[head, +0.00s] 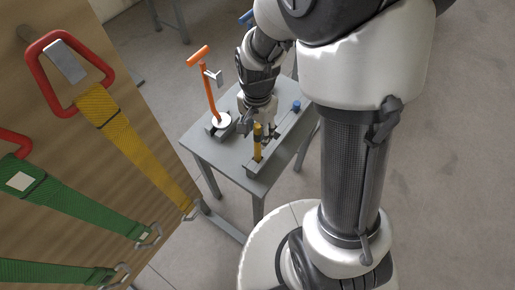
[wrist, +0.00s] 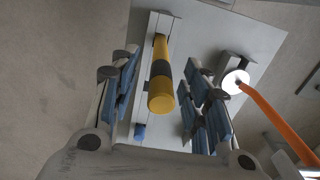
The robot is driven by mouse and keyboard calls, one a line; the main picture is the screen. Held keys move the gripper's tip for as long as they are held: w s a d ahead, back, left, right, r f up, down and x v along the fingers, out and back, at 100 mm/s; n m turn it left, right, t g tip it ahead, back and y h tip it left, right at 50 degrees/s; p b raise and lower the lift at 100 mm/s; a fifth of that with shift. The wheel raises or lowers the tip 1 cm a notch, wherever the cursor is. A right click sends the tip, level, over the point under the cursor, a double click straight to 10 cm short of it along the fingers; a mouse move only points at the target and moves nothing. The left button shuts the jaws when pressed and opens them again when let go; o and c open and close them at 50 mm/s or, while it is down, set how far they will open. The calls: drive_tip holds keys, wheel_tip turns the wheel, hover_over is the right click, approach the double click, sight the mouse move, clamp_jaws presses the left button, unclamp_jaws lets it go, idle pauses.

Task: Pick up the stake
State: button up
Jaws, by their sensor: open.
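The stake (head: 257,142), a yellow cylinder with a dark band, stands upright in a grey rail on the small table. In the wrist view the stake (wrist: 162,92) shows from above, its yellow end towards the camera. My gripper (head: 254,122) is at the stake, above the table. In the wrist view my gripper (wrist: 163,88) is open, with blue-padded fingers on the left and right of the stake. Gaps show on both sides, wider on the left. Whether the fingers are level with the stake is hard to tell.
A tool with an orange handle (head: 208,88) and white disc (head: 221,120) stands on the table (head: 203,146) left of my gripper. A small blue piece (head: 295,106) sits at the rail's far end. A wooden panel (head: 95,150) with yellow and green straps fills the left side.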

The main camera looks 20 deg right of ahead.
sight(258, 139)
drive_tip(key=f+b, duration=0.1)
drive_tip(key=f, duration=0.1)
drive_tip(key=f+b, duration=0.1)
drive_tip(key=f, duration=0.1)
drive_tip(key=shift+w+d+f, duration=0.1)
drive_tip(key=shift+w+f, duration=0.1)
drive_tip(key=shift+f, duration=0.2)
drive_tip(key=shift+c, duration=0.3)
clamp_jaws()
drive_tip(key=shift+r, duration=0.1)
